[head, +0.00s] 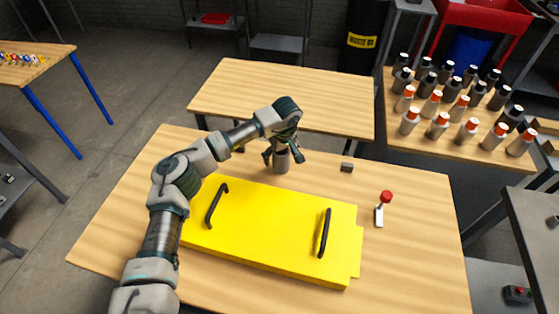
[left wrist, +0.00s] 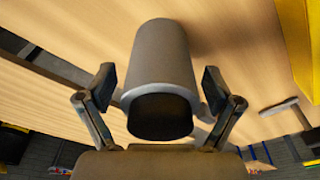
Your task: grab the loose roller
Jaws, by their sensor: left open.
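The loose roller looks like a short grey cylinder (head: 281,165) standing on the wooden table, just behind the yellow panel. My left gripper (head: 282,155) is over it from above. In the left wrist view the grey roller (left wrist: 160,60) with a dark end fills the middle. The open fingers of my left gripper (left wrist: 158,88) are on either side of it, with a visible gap on the right side; contact on the left is hard to tell. My right gripper is not in view.
The yellow panel (head: 270,228) with two black handles lies in front of the roller. A small dark block (head: 347,167) and a red-knobbed lever (head: 383,205) are to the right. Several bottles (head: 465,130) stand on the right table. The back table (head: 290,98) is bare.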

